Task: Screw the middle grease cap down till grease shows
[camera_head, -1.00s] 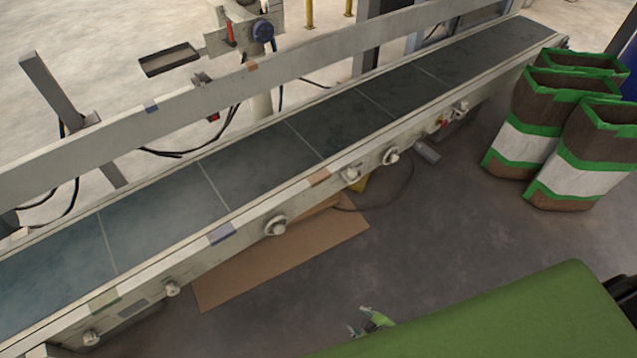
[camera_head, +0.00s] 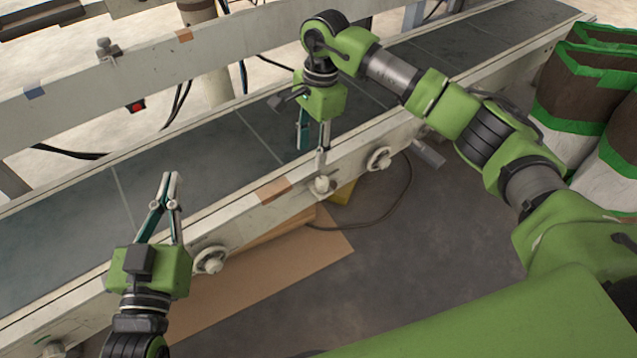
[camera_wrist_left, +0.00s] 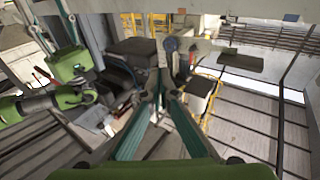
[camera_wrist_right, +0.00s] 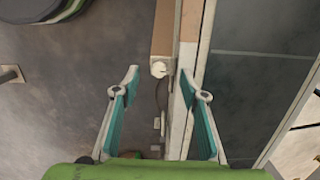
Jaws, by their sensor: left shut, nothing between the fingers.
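Several pale round caps sit along the conveyor's near side rail. One cap (camera_head: 322,186) is just below my right gripper (camera_head: 312,158), and two others lie left (camera_head: 210,260) and right (camera_head: 378,158) of it. I cannot tell for certain which is the middle grease cap. No grease can be made out. My right gripper points down at the rail, open and empty; in the right wrist view a pale cap (camera_wrist_right: 158,69) shows beyond and between its parted fingertips, apart from them. My left gripper (camera_head: 171,177) is shut and empty, pointing up in front of the belt.
The dark conveyor belt (camera_head: 75,222) runs diagonally behind the near rail, with a far rail (camera_head: 70,85) above it. Cardboard (camera_head: 290,265) lies on the floor below. Filled bags (camera_head: 575,95) stand at the right.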

